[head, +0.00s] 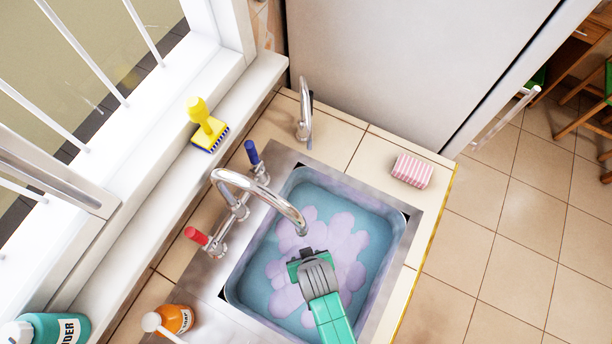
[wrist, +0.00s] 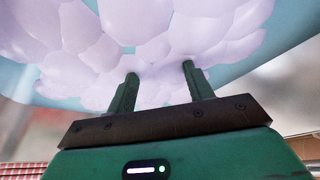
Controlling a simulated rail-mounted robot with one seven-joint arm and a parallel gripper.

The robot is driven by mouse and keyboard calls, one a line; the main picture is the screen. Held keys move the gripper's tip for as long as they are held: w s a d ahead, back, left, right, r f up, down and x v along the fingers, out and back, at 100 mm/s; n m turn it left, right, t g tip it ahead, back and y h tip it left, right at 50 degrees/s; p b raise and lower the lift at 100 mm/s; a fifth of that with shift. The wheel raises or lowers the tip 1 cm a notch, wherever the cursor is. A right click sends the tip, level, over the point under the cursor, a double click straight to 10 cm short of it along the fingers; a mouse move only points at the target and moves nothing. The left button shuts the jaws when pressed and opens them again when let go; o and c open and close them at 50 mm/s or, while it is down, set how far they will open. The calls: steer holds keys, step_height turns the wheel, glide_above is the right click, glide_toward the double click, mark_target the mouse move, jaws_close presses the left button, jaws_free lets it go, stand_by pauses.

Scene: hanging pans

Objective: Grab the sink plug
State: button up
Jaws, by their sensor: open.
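The sink (head: 392,225) is filled with bluish water, with a patch of pale lilac foam (head: 345,245) over its middle. I cannot see the sink plug in either view; the water and foam hide the sink bottom. My gripper (head: 300,256) is over the foam, with its fingers hardly visible in the head view. In the wrist view my gripper (wrist: 160,82) shows two dark green fingers apart, with nothing between them but foam behind. The foam (wrist: 150,35) fills the upper part of that view. I cannot tell whether the fingertips touch it.
A curved chrome faucet (head: 262,186) with a red handle (head: 196,236) and a blue handle (head: 252,152) arches over the sink's left side, close to my gripper.

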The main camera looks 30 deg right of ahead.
steer(key=b+x, duration=0.1)
steer(key=x, duration=0.4)
steer(key=shift+f, duration=0.2)
steer(key=c, duration=1.1)
